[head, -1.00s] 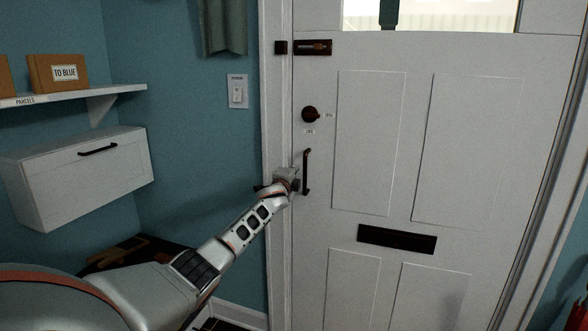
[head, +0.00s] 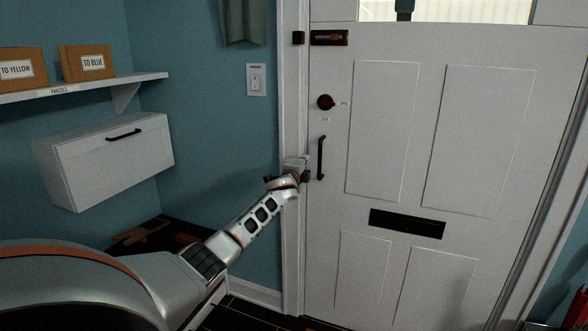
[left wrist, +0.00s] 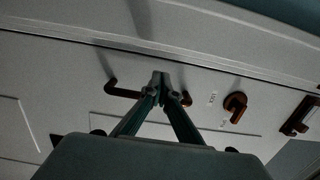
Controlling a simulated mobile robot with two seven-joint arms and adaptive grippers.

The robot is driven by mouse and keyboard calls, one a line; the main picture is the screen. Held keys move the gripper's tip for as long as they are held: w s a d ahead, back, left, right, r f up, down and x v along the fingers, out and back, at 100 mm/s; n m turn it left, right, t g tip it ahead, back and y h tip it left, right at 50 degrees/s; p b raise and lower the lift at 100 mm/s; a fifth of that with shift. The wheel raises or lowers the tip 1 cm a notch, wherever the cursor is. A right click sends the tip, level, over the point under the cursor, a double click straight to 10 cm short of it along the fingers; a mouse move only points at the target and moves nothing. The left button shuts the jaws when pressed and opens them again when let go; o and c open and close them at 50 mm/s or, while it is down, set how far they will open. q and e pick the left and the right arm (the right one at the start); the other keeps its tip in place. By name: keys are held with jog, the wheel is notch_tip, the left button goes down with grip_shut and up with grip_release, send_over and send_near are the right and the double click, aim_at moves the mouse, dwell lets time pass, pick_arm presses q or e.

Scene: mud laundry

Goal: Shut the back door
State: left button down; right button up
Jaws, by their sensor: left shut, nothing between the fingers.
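The white back door (head: 395,140) stands in its frame, flush or nearly so; I cannot tell whether it is fully shut. It has a dark vertical pull handle (head: 321,158), a round dark turn knob (head: 325,102) and a slide bolt (head: 329,38) near its left edge. My left gripper (head: 304,168) is shut and empty, just left of the handle by the door's edge. In the left wrist view the closed fingertips (left wrist: 160,82) overlap the handle (left wrist: 124,91), hiding part of it; contact is unclear. The knob (left wrist: 236,105) shows right of them. My right gripper is out of view.
The bolt's keeper (head: 298,38) is on the white door frame (head: 293,230). A dark mail slot (head: 407,223) is low in the door.

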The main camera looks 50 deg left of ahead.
pick_arm(q)
jog(key=shift+a+p+v, duration=0.35)
jog(key=shift+p+v, duration=0.95)
jog(key=shift+v, duration=2.75)
jog(key=s+d+f+n+g+h+p, duration=0.1)
jog(key=s+d+f+h, duration=0.1)
jog(key=s+d+f, duration=0.5)
jog(key=s+d+f+h, duration=0.3)
jog(key=s+d+f, duration=0.1)
jog(key=d+f, duration=0.7)
jog(key=s+d+f+n+g+h+p, duration=0.1)
jog(key=s+d+f+h, duration=0.1)
jog(key=s+d+f, duration=0.5)
jog(key=s+d+f+n+g+h+p, duration=0.1)
jog(key=s+d+f+n+h, duration=0.1)
jog(key=s+d, duration=0.9)
jog(key=s+d+f+n+g+h+p, duration=0.1)
jog(key=s+d+f+n, duration=0.3)
jog(key=s+d, duration=0.8)
notch_tip(320, 180, down, 2)
jog(key=shift+s+d+f+g+h, duration=0.1)
jog(key=shift+s+d+g+h, duration=0.15)
jog(key=shift+s+g+h, duration=0.4)
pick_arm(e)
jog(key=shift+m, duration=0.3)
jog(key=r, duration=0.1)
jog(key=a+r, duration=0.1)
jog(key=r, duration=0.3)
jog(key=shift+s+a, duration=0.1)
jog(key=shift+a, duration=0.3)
